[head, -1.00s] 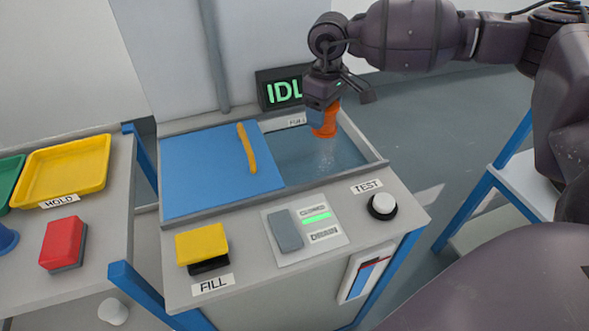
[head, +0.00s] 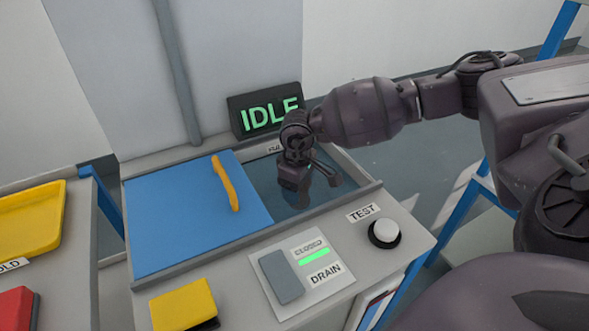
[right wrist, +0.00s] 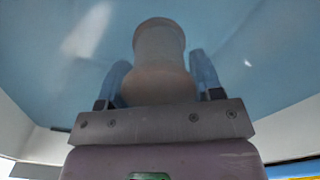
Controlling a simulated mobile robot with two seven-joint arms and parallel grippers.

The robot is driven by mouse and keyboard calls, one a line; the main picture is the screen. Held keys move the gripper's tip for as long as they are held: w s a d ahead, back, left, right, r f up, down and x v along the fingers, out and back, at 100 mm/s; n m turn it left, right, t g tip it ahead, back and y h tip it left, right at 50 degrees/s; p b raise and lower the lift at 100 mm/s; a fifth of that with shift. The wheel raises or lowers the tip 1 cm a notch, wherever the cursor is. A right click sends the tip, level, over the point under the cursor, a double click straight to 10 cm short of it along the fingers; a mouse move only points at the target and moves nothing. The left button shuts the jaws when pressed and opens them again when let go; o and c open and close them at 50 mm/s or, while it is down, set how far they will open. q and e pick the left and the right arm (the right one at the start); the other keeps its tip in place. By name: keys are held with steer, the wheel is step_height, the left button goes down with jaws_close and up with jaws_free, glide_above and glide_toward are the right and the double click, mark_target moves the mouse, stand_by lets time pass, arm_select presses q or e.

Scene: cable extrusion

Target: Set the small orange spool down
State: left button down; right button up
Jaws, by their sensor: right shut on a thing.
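My right gripper (head: 298,197) is down in the open, water-filled right part of the tank (head: 330,203). In the right wrist view its two bluish fingers are shut on the small orange spool (right wrist: 159,55), which looks pale and washed out there. The spool stands out beyond the fingertips, with a wider rim at its far end. In the head view the spool is hidden. I cannot tell whether it touches the tank floor. My left gripper is in neither view.
A blue panel (head: 180,220) with a yellow-orange bar (head: 226,184) covers the tank's left part. A sign reading IDLE (head: 268,115) stands behind. A yellow tray (head: 35,225) is at left.

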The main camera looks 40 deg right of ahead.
steer(key=shift+f, duration=0.75)
step_height(320, 180, down, 4)
steer(key=shift+s+f+b, duration=0.1)
steer(key=shift+b, duration=0.5)
steer(key=shift+f, duration=0.35)
steer(key=shift+r, duration=0.1)
steer(key=shift+f, duration=0.2)
steer(key=o, duration=1)
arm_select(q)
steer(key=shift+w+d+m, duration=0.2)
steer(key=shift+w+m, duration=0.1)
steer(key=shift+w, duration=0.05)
arm_select(e)
steer(key=shift+o, duration=0.2)
steer(key=shift+r, duration=0.15)
